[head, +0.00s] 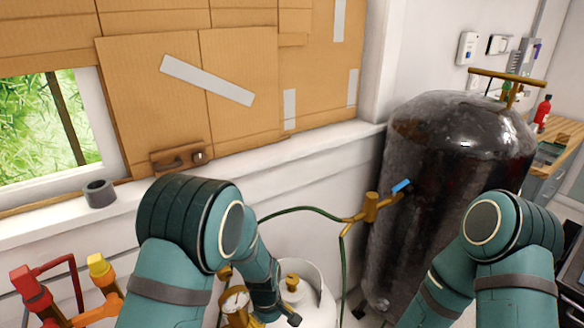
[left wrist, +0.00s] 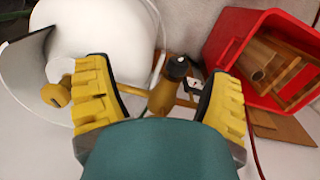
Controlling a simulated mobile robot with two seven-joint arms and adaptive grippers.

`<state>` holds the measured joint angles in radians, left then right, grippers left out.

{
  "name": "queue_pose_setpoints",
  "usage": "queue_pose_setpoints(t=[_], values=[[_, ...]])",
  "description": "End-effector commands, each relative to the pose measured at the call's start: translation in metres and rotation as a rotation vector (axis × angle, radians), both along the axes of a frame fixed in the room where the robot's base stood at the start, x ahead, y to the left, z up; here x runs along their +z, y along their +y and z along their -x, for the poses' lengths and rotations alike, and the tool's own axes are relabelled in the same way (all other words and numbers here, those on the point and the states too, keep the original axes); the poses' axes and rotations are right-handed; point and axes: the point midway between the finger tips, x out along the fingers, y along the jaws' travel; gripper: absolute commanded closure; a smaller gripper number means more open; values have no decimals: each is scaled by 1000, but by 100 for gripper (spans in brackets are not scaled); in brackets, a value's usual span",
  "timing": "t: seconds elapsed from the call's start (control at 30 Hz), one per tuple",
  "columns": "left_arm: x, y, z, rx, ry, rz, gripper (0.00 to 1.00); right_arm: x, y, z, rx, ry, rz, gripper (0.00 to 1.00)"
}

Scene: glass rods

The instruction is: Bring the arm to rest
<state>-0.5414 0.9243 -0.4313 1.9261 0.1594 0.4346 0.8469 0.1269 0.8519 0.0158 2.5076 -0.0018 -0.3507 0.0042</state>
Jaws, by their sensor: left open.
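My left gripper (left wrist: 160,95) shows in the left wrist view with its two yellow-padded fingers spread wide and nothing held between them. Beyond the fingers is a brass fitting with a dark cap (left wrist: 168,85); I cannot tell how far away it is. In the head view my left arm (head: 170,265) comes in at the lower left and bends down in front of a white gas cylinder (head: 318,300). The left fingers are not clear there. My right arm (head: 490,255) is bent at the lower right, in front of the dark tank, and its gripper is out of view.
A large dark tank (head: 430,150) stands at the right, with a brass valve and green hose (head: 300,211). The windowsill (head: 300,148) carries a grey ring (head: 99,193). A red crate (left wrist: 225,48) holding brown tubes and sticks shows in the left wrist view.

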Motion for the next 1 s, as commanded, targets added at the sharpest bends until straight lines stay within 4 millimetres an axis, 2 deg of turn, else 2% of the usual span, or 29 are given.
queue_pose_setpoints(t=[0.1,0.23,0.37,0.5,0.7,0.97,1.0], values=[[-27,22,29,-92,-1,44,19,0,0,1,0,1,0,53],[-50,39,66,-222,-35,105,19,0,0,1,0,1,0,53],[-61,47,102,-352,-95,166,19,0,0,0,0,1,0,53],[-61,49,132,-470,-175,213,19,0,0,1,0,1,0,53],[-56,48,152,-560,-254,240,19,0,0,1,0,1,0,53],[-54,47,155,-576,-270,241,19,0,0,0,-1,1,0,53],[-54,47,155,-576,-270,241,29,0,0,1,-1,1,0,53]])
